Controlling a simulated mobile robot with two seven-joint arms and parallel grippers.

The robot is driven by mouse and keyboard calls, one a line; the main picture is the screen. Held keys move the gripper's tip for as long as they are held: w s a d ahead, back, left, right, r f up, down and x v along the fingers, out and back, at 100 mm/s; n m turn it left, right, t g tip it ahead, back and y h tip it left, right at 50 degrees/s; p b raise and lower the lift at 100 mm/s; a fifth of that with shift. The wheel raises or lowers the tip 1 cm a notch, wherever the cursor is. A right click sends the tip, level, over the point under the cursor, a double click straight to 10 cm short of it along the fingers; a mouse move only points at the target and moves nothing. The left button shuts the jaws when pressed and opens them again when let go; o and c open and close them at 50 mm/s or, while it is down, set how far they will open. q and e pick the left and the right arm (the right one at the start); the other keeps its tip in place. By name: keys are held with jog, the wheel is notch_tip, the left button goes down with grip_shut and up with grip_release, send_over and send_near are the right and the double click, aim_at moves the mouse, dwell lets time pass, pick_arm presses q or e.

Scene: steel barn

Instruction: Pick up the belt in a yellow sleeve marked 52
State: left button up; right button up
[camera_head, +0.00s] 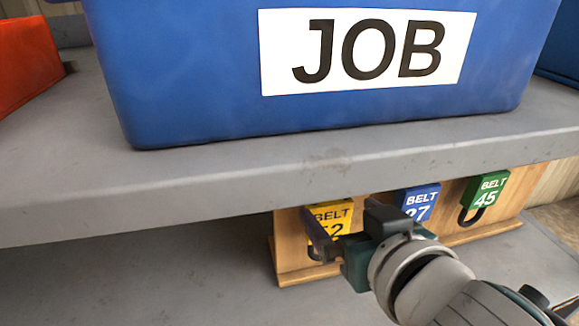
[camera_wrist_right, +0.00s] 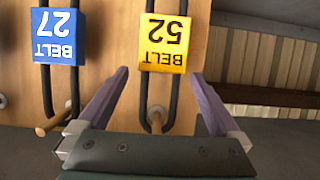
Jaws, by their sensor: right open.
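The belt in a yellow sleeve marked 52 (camera_head: 330,212) hangs on a wooden board under the grey shelf, partly hidden behind my right gripper in the head view. In the right wrist view the yellow sleeve (camera_wrist_right: 165,43) appears upside down, with the black belt loop hanging around a wooden peg (camera_wrist_right: 155,120). My right gripper (camera_head: 325,245) is open, and its fingers also show in the right wrist view (camera_wrist_right: 158,95), one on each side of the lower belt loop. I cannot tell whether the fingers touch it. My left gripper is not in view.
A blue belt sleeve marked 27 (camera_head: 418,198) and a green one marked 45 (camera_head: 487,190) hang on the same wooden board (camera_head: 293,265). The grey shelf (camera_head: 230,175) overhangs the board. A blue JOB bin (camera_head: 190,90) and a red bin (camera_head: 25,60) stand on it.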

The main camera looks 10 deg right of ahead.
aim_at(332, 205)
jog(key=b+x, duration=0.1)
jog(key=x, duration=0.3)
jog(key=shift+w+a, duration=0.15)
jog(key=shift+w, duration=0.15)
jog(key=c, duration=1.2)
